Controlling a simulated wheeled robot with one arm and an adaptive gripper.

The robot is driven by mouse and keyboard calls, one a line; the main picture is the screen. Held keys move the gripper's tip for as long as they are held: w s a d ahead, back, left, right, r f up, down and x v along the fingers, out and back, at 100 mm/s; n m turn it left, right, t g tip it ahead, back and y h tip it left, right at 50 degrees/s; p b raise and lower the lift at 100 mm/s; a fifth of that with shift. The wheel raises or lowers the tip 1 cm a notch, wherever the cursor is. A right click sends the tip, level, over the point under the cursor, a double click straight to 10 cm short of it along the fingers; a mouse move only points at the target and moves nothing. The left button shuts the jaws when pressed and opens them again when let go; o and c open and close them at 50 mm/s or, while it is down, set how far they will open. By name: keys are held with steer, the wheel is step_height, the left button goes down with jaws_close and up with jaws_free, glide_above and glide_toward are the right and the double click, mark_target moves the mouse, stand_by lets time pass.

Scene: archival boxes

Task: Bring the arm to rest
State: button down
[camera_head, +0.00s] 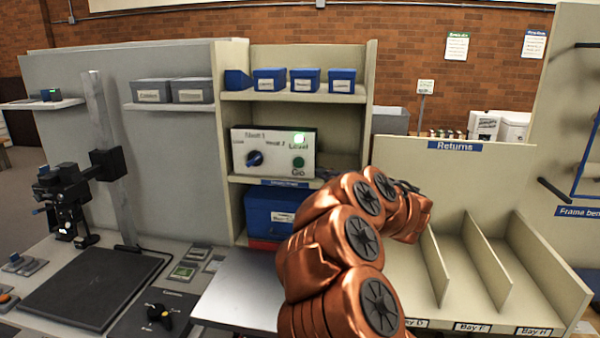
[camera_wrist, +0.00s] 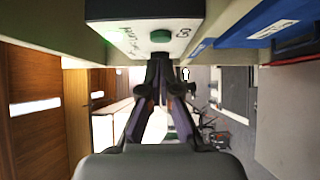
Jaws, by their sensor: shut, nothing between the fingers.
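My copper-coloured arm reaches up from the bottom of the head view and bends over in front of the shelf unit and the returns bins. My gripper (camera_wrist: 160,72) is shut and empty in the wrist view, its two dark fingers meeting at the tips. In the head view the gripper is mostly hidden behind my arm links. A white control box (camera_head: 273,150) with a blue knob, a green button and a lit green lamp stands on the middle shelf. It shows upside down at the top of the wrist view (camera_wrist: 125,38), close to the fingertips; I cannot tell whether they touch.
A returns unit (camera_head: 455,147) with several slanted bays stands at right. Blue boxes (camera_head: 306,79) sit on the upper shelf, and a larger blue box (camera_head: 268,208) sits below the control box. A camera stand (camera_head: 104,165) and dark mat (camera_head: 88,285) are at left.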

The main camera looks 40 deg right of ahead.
step_height(320, 180, up, 6)
steer(key=a+m+g+h, duration=0.2)
steer(key=m+g+h, duration=0.4)
steer(key=m+h, duration=0.45)
steer(key=s+a+f+m+g+y, duration=0.35)
steer(key=a+f, duration=0.25)
steer(key=a, duration=0.2)
steer(key=s+a+f+m+g+y+p, duration=0.1)
steer(key=s+a+f+m+g+y, duration=0.1)
steer(key=s+a+f, duration=0.5)
steer(key=s+a+f+m+g+y, duration=0.2)
steer(key=a+f+g, duration=0.15)
steer(key=a, duration=0.65)
steer(key=s+a+f+g+y, duration=0.2)
steer(key=s+a, duration=0.6)
steer(key=a, duration=0.1)
steer(key=s+a+f+n+g+y, duration=0.1)
steer(key=s+a+f+g+y, duration=0.2)
steer(key=s+a, duration=0.6)
steer(key=shift+s+a+f, duration=0.3)
steer(key=shift+f, duration=0.05)
